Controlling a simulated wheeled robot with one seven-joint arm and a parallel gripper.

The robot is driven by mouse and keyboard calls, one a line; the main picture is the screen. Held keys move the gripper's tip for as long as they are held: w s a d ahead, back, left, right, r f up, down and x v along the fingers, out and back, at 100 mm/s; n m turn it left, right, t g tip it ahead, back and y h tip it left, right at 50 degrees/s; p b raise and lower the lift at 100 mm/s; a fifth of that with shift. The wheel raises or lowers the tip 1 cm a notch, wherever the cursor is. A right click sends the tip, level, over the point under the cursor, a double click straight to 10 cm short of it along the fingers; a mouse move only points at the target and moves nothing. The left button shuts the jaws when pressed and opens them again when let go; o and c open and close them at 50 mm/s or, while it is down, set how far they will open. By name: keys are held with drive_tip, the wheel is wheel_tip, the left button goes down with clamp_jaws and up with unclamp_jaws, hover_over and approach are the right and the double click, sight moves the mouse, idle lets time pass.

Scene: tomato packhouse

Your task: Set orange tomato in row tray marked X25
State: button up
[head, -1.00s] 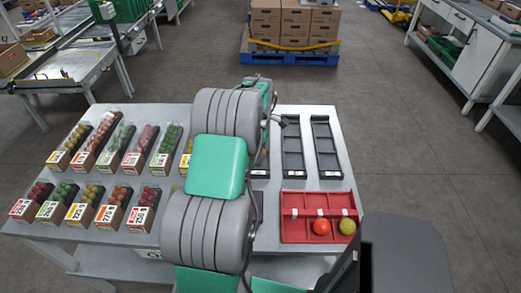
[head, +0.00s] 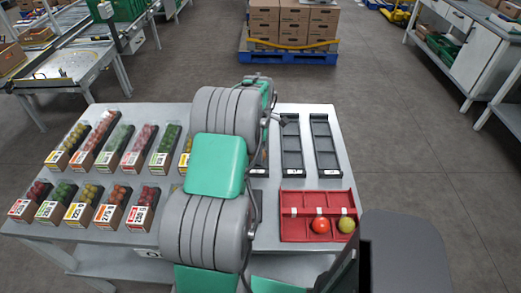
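A red-orange tomato (head: 320,226) lies in the red tray (head: 318,197) at the table's front right. A yellow-green tomato (head: 347,225) lies to its right in the same tray. Two dark, narrow row trays, one on the left (head: 291,150) and one on the right (head: 325,150), stand empty behind the red tray, with small white labels at their front ends. Part of another row tray shows beside my arm. The labels are too small to read, so I cannot tell which is X25. My arm crosses the middle of the view and hides part of the table. My gripper is not visible.
Several filled punnets in two rows, such as one with orange tomatoes (head: 112,207), cover the left of the table (head: 200,115). A pallet of cartons (head: 293,25) stands behind on the floor. A cabinet (head: 460,40) stands at the right.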

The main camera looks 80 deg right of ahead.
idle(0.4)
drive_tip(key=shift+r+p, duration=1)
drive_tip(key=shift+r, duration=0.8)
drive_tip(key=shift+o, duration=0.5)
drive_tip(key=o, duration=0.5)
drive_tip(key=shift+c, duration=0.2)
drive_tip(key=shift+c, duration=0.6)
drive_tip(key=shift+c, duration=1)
